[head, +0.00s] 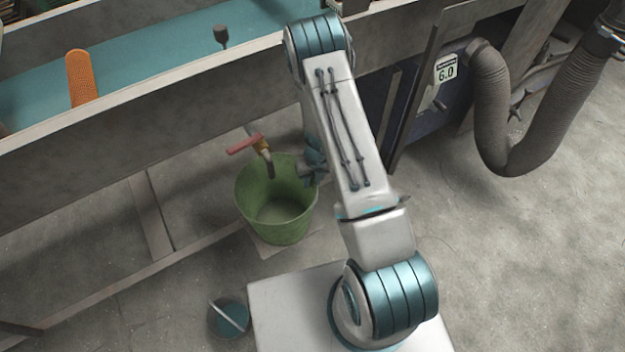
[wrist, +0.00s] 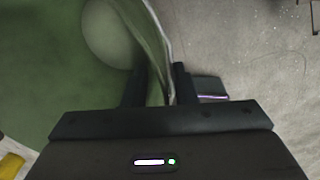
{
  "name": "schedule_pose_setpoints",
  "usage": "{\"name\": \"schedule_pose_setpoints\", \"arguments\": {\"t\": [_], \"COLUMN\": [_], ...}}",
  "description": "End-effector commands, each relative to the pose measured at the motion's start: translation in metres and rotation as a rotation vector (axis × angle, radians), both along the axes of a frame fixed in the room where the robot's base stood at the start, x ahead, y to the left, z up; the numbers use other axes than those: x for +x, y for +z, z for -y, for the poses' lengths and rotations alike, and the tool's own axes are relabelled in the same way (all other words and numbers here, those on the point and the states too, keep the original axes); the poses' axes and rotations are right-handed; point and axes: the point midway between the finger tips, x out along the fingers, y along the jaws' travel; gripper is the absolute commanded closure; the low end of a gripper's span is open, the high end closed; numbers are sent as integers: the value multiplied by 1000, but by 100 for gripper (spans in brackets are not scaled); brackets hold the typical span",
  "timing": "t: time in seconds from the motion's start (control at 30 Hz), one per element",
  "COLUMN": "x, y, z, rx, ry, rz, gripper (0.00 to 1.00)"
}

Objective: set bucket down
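A green bucket (head: 275,228) is upright below the tap (head: 263,157) with the red handle, over a pale flat square (head: 268,250) on the floor. Whether its base touches that square I cannot tell. My gripper (head: 312,172) is at the bucket's right rim, partly hidden by my arm in the head view. In the wrist view, the bucket wall (wrist: 158,50) runs between the two fingers of my gripper (wrist: 160,85), one inside and one outside. The fingers appear closed on the rim.
A long trough (head: 150,85) with teal inside stands behind, with an orange perforated piece (head: 82,78) in it. A small pot (head: 229,318) with teal contents is at front left. A grey corrugated hose (head: 490,110) hangs at right. Floor at far right is clear.

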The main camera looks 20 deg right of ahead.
Motion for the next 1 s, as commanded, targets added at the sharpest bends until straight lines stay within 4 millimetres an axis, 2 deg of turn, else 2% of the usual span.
{"name": "schedule_pose_setpoints", "arguments": {"t": [0.17,0.27,0.7,1.0], "x": [0,0,1,1], "y": [3,12,101,133], "z": [0,1,11,10], "rx": [0,-1,-1,12], "ry": [0,0,0,55], "rz": [0,1,2,13], "gripper": [75,75,75,75]}}
